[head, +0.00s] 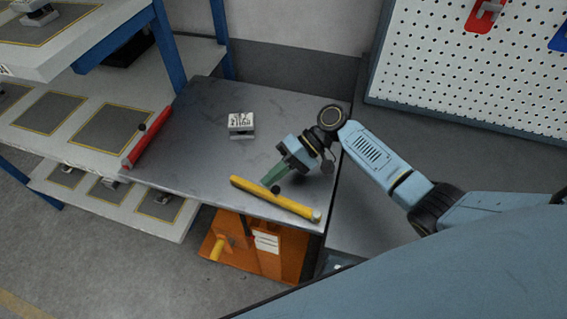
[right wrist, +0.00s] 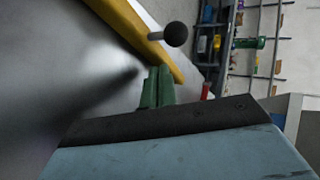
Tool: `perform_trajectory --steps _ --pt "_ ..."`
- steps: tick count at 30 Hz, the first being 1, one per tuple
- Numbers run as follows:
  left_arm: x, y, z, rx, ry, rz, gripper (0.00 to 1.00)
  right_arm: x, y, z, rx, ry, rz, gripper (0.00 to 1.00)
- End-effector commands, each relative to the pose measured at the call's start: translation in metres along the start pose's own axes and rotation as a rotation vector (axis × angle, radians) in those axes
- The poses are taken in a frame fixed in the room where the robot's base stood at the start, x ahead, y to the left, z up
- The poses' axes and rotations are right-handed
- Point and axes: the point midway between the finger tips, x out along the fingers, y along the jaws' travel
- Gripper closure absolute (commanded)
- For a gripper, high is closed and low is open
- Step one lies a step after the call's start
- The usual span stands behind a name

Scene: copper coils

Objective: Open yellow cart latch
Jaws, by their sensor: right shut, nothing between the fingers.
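The yellow latch bar (head: 294,206) lies along the near edge of the grey cart top (head: 200,150), with a black knob (head: 276,189) on it. My right gripper (head: 270,181) is over the cart top, its green fingers shut and empty close to the knob. In the right wrist view the shut green fingers (right wrist: 157,88) are beside the yellow bar (right wrist: 135,30), with the black knob (right wrist: 175,34) on its stem just above them. I cannot tell whether the fingers touch the bar or knob. My left gripper is not in view.
A red bar (head: 152,143) with a black knob lies along the cart's left edge. A small pale block (head: 241,125) stands on the cart top. Shelves (head: 85,110) stand at left, a pegboard (head: 465,70) at upper right. An orange part (head: 222,235) shows below the cart top.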

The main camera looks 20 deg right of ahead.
Motion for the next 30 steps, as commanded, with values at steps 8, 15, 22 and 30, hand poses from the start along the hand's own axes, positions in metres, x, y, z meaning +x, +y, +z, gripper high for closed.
perform_trajectory --steps 8,15,22,30 --pt "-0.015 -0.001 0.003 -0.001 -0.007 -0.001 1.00 0.016 -0.011 0.007 0.000 0.000 0.000 1.00" --pt "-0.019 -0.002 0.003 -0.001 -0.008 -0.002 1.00 0.022 -0.013 0.011 0.000 0.000 0.000 1.00" --pt "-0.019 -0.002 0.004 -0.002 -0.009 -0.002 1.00 0.023 -0.013 0.011 0.000 -0.001 0.000 1.00" --pt "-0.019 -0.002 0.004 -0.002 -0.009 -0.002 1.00 0.024 -0.013 0.012 0.001 -0.003 -0.001 1.00"
